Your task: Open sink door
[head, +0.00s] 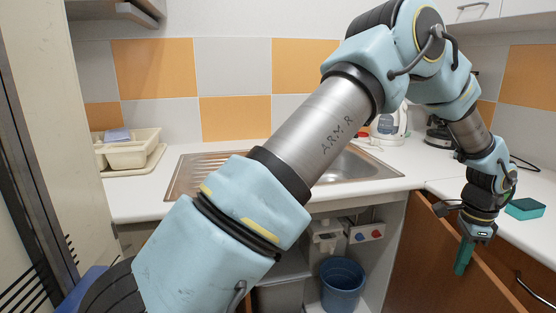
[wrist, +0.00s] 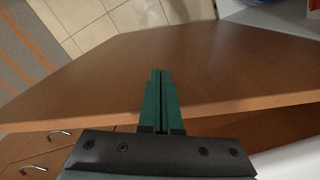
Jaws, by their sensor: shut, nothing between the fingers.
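The sink door (head: 430,265) is a brown wooden panel that stands swung open at the right of the sink cabinet. It fills much of the wrist view (wrist: 225,65), with its long edge running across below the middle. My gripper (head: 462,270) has green fingers pointing down at the door's upper part. In the wrist view my gripper (wrist: 160,72) is shut and empty, its fingers overlapping the panel. I cannot tell whether they touch it. The sink (head: 350,170) is partly hidden behind my arm.
The open cabinet holds a blue bucket (head: 342,286) below a box with red and blue knobs (head: 366,233). Drawers with metal handles (wrist: 35,146) and tiled floor (wrist: 140,15) show in the wrist view.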

